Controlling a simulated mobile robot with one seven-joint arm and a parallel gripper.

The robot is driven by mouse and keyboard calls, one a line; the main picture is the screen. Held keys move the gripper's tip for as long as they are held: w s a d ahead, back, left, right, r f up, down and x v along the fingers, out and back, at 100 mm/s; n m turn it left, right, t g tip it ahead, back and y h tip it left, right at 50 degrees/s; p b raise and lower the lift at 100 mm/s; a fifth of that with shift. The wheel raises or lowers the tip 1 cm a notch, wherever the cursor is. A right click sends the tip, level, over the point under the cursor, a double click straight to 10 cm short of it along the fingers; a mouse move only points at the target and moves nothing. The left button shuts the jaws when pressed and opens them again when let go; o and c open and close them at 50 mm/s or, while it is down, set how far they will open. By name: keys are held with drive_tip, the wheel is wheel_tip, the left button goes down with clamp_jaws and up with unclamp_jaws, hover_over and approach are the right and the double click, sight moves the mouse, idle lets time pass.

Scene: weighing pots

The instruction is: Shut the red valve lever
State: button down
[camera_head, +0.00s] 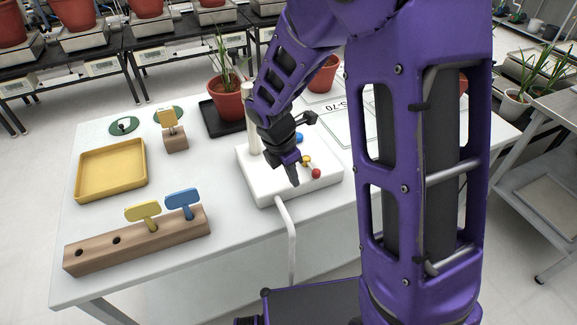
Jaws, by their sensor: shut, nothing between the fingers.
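The red valve lever shows as a small red knob (316,173) at the front right of a white block (265,190) on the table. A yellow knob (307,160) and a blue knob (299,137) sit behind it on the same block. My gripper (294,180) points down over the block, just left of the red knob. Its fingers are shut with nothing between them. I cannot tell whether they touch the red lever. The rest of the levers is mostly hidden by my gripper.
A hose (291,235) hangs from the block's front. A wooden rack (140,240) with yellow and blue tags and a yellow tray (111,170) lie left. A potted plant (227,100) stands behind. My purple arm covers the right side.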

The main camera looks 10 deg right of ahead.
sight(311, 166)
drive_tip(key=shift+w+d, duration=0.3)
drive_tip(key=shift+d, duration=0.3)
drive_tip(key=shift+w+d, duration=0.25)
drive_tip(key=shift+d, duration=0.35)
drive_tip(key=shift+w+d, duration=0.3)
drive_tip(key=shift+d, duration=0.3)
